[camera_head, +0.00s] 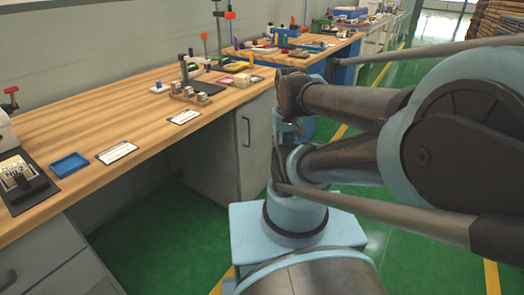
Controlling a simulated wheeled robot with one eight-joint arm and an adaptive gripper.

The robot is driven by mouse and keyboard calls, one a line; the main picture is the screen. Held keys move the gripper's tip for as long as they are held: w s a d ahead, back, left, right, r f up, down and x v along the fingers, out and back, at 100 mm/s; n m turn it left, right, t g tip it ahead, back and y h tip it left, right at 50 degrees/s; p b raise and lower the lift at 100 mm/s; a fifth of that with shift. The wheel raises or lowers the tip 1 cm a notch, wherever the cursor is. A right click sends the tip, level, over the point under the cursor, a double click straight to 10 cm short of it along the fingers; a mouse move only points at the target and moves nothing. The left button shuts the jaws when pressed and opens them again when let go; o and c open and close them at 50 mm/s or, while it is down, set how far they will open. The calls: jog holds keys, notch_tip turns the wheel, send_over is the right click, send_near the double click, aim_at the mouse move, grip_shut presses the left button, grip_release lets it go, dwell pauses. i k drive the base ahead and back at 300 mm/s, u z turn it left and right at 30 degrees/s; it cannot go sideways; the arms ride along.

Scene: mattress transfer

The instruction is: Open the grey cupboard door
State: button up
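My arm's dark and pale blue links fill the right side and stand in front of the floor right of the door. The arm's links end close to the door's right edge in the picture, but I cannot make out any fingertips. My gripper is not visible, and nothing visible touches the handle.
The workbench (95,108) carries a blue tray (69,164), white cards and small fixtures. A second grey unit (62,280) is at lower left, with open knee space between. Another bench with a blue frame stands behind. Green floor (180,225) is clear before the bench.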

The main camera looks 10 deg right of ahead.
aim_at(253, 128)
jog(key=u, duration=0.45)
jog(key=k, duration=1.2)
jog(key=z, duration=0.55)
jog(key=i, duration=1)
jog(key=z, duration=0.05)
